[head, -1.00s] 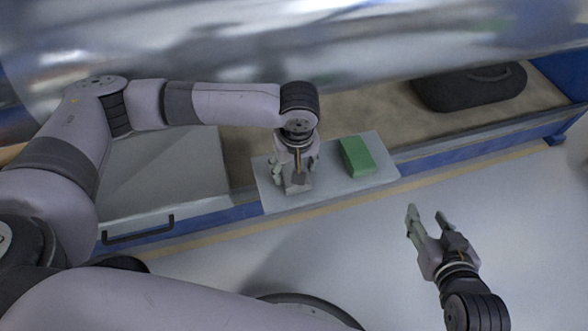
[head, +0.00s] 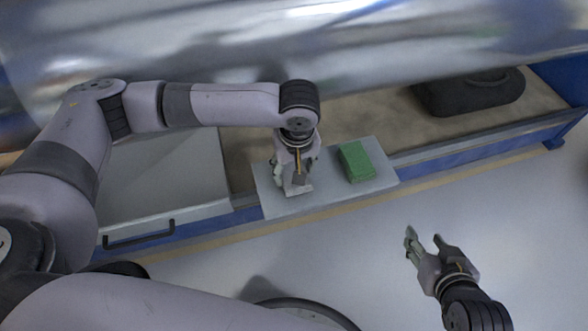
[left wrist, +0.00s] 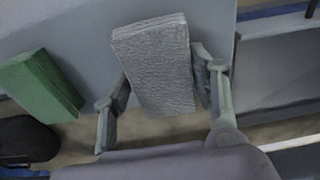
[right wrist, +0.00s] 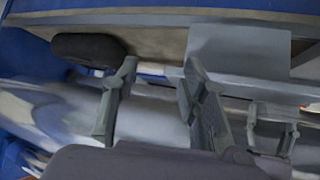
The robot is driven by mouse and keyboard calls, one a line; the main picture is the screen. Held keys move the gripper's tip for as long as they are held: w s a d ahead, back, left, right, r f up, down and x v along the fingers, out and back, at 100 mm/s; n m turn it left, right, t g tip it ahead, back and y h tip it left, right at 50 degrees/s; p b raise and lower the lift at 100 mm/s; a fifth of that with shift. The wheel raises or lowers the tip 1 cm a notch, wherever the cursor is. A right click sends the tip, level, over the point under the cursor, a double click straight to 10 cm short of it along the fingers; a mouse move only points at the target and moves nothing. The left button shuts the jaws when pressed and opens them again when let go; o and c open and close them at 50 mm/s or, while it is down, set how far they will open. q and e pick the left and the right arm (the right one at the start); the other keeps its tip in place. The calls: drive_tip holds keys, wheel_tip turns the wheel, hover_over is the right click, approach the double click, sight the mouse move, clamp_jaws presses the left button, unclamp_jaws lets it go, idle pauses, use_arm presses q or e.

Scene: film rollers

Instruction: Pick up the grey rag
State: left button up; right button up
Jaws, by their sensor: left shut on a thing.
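The grey rag (head: 299,190) is a folded, textured block at the left part of a light grey plate. It fills the space between my left fingers in the left wrist view (left wrist: 155,62). My left gripper (head: 297,178) points down over the plate and is shut on the rag; I cannot tell whether the rag still touches the plate. My right gripper (head: 423,238) is open and empty, off to the right above the pale floor. Its spread fingers also show in the right wrist view (right wrist: 160,85).
A green folded rag (head: 356,161) lies on the plate (head: 335,195), right of the grey one. A black case (head: 468,92) lies on the bench behind. A large shiny roller (head: 400,35) spans the back. A grey box with a handle (head: 140,235) is at left.

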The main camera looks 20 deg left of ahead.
use_arm(q)
wheel_tip(320, 180, up, 7)
drive_tip(key=shift+r+p, duration=0.15)
drive_tip(key=shift+p, duration=1.05)
use_arm(e)
drive_tip(key=s+d+f+g+h+p, duration=0.1)
drive_tip(key=s+d+g, duration=0.15)
drive_tip(key=s, duration=0.25)
drive_tip(key=s+d+f+g+h+p, duration=0.1)
drive_tip(key=s+g, duration=0.3)
drive_tip(key=s, duration=0.2)
use_arm(q)
wheel_tip(320, 180, up, 11)
drive_tip(key=p, duration=0.1)
use_arm(e)
drive_tip(key=x, duration=0.6)
drive_tip(key=shift+a+f, duration=0.2)
drive_tip(key=shift+f, duration=0.15)
drive_tip(key=shift+w, duration=0.1)
